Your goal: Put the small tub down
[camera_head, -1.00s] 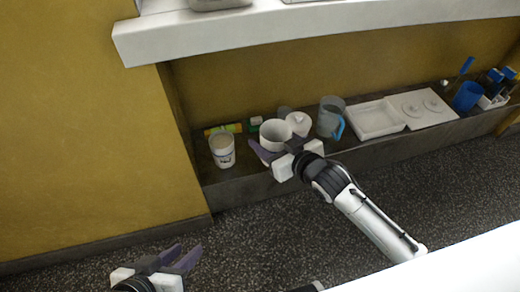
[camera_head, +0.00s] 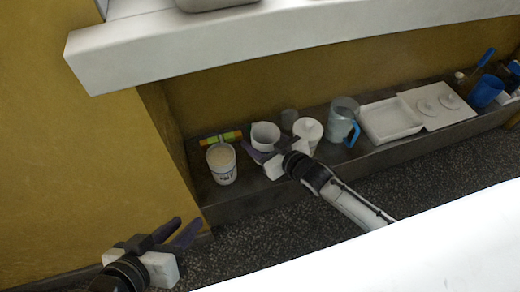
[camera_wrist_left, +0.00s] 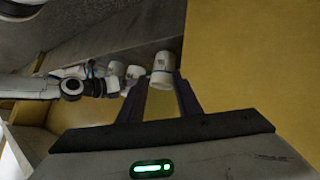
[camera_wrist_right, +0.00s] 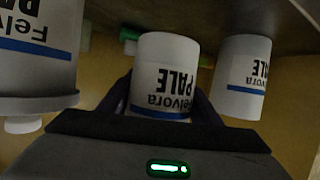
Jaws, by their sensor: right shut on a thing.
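The small tub (camera_head: 265,137) is white and open-topped, over the dark shelf. My right gripper (camera_head: 268,151) is shut on it, a finger on either side. In the right wrist view the tub (camera_wrist_right: 163,72) shows upside down, with a blue stripe and "Felvora PALE" lettering, between the fingers. I cannot tell whether its base touches the shelf. My left gripper (camera_head: 176,234) is open and empty, low at the left, well short of the shelf. In the left wrist view its fingers (camera_wrist_left: 158,92) stand apart, with tubs far beyond.
On the dark shelf (camera_head: 240,200), a filled white tub (camera_head: 221,165) stands left of the small tub and a lidded tub (camera_head: 308,133) right. Further right are a clear jug (camera_head: 342,120) with blue handle and a white tray (camera_head: 391,120). A white ledge (camera_head: 200,45) overhangs above.

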